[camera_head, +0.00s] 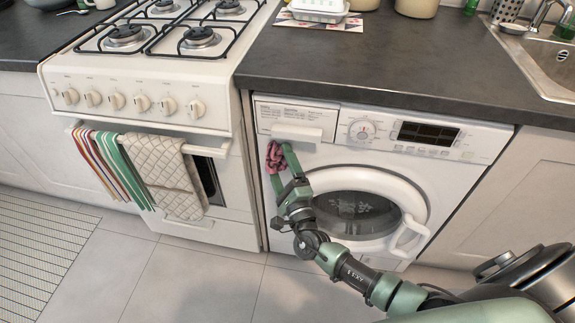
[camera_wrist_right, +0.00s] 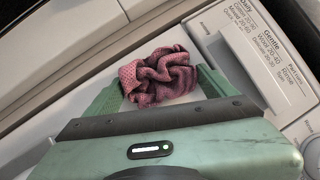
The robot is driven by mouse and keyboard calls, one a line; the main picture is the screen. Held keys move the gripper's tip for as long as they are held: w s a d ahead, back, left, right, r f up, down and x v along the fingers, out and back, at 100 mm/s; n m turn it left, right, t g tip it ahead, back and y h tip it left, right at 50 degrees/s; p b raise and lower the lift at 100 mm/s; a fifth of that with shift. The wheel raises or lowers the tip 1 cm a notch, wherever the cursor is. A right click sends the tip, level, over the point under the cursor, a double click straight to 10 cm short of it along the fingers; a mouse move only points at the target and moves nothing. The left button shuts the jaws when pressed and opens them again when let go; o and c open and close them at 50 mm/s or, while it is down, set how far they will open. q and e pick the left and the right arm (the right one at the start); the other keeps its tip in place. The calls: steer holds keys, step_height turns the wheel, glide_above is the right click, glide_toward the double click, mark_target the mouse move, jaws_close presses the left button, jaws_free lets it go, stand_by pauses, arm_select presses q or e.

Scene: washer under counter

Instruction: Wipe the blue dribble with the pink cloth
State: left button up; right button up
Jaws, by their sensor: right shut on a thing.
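The crumpled pink cloth (camera_head: 275,158) is between the fingers of my right gripper (camera_head: 282,164). It also shows in the right wrist view (camera_wrist_right: 158,76), bunched between the two green fingers, which are shut on it. The gripper holds it at the upper left of the front of the white washer (camera_head: 330,158), just below the detergent drawer (camera_head: 297,133). I cannot tell whether the cloth touches the panel. No blue dribble shows in either view; the cloth and gripper hide part of the panel. My left gripper is not in view.
A white stove (camera_head: 140,100) stands left of the washer, with a striped towel (camera_head: 98,165) and a quilted cloth (camera_head: 170,175) on its rail. The dark counter (camera_head: 370,75) overhangs the washer. The round door (camera_head: 365,205) is shut, its handle (camera_head: 408,236) sticking out.

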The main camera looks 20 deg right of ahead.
steer(key=shift+w+a+r, duration=0.35)
steer(key=shift+w+a, duration=0.35)
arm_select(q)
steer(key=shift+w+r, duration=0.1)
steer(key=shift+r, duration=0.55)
arm_select(e)
steer(key=shift+a, duration=0.15)
steer(key=s+a, duration=0.1)
steer(key=s+a+p, duration=0.1)
steer(key=s, duration=0.1)
steer(key=shift+s+a+f, duration=0.1)
steer(key=shift+f, duration=0.05)
arm_select(q)
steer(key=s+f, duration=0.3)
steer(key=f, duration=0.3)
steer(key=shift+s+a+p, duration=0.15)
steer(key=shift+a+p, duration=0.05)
steer(key=shift+p, duration=0.15)
arm_select(e)
steer(key=shift+s+a+f, duration=0.1)
steer(key=shift+s+a, duration=0.4)
steer(key=shift+s, duration=0.35)
